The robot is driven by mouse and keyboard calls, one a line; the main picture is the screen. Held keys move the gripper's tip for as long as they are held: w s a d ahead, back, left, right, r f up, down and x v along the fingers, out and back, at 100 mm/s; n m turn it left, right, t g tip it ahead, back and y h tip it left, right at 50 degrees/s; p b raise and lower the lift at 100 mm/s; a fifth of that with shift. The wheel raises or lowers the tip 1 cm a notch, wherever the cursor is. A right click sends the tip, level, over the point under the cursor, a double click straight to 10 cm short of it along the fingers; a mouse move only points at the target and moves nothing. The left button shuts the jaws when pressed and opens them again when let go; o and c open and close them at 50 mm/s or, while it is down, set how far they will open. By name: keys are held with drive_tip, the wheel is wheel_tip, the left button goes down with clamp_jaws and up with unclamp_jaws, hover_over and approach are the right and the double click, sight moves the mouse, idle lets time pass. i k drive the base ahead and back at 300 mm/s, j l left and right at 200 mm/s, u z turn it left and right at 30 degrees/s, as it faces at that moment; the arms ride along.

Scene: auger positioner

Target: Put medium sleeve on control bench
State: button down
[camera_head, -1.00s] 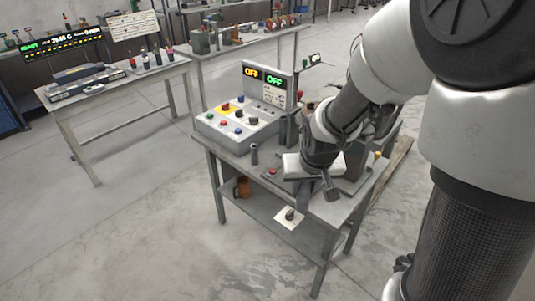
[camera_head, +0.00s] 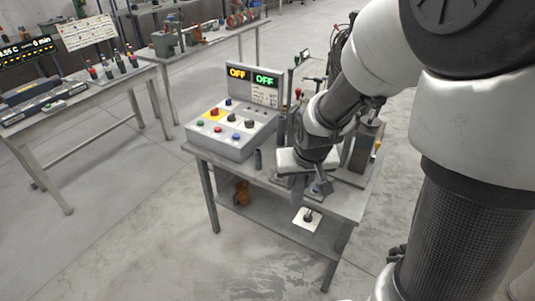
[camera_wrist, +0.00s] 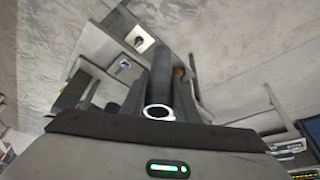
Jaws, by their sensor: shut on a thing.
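My gripper (camera_head: 303,188) is above the front part of the control bench (camera_head: 340,205). It is shut on a dark grey, tube-like sleeve (camera_wrist: 161,85), whose bright ring-shaped end faces the wrist camera. In the head view the sleeve is hard to tell from the fingers. Its size cannot be judged for certain, and whether its far end touches the bench cannot be told. The bench top has free grey surface around my gripper.
The control box (camera_head: 230,128) with coloured buttons and an OFF display (camera_head: 252,76) stands on the bench. A small dark cylinder (camera_head: 258,160) stands before it. A post (camera_head: 366,145) rises at right. A white card (camera_head: 307,220) and orange object (camera_head: 241,193) are on the lower shelf.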

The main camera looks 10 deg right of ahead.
sight(270, 155)
drive_tip(key=i+j+z, duration=0.1)
drive_tip(key=j, duration=0.2)
drive_tip(key=i+j+z, duration=0.1)
drive_tip(key=j, duration=0.2)
drive_tip(key=i+j+z, duration=0.1)
drive_tip(key=j, duration=0.2)
drive_tip(key=i+j+z, duration=0.1)
drive_tip(key=j, duration=0.2)
drive_tip(key=i+j+z, duration=0.2)
drive_tip(key=j, duration=0.35)
drive_tip(key=i+j+z, duration=0.25)
drive_tip(key=i+j, duration=0.4)
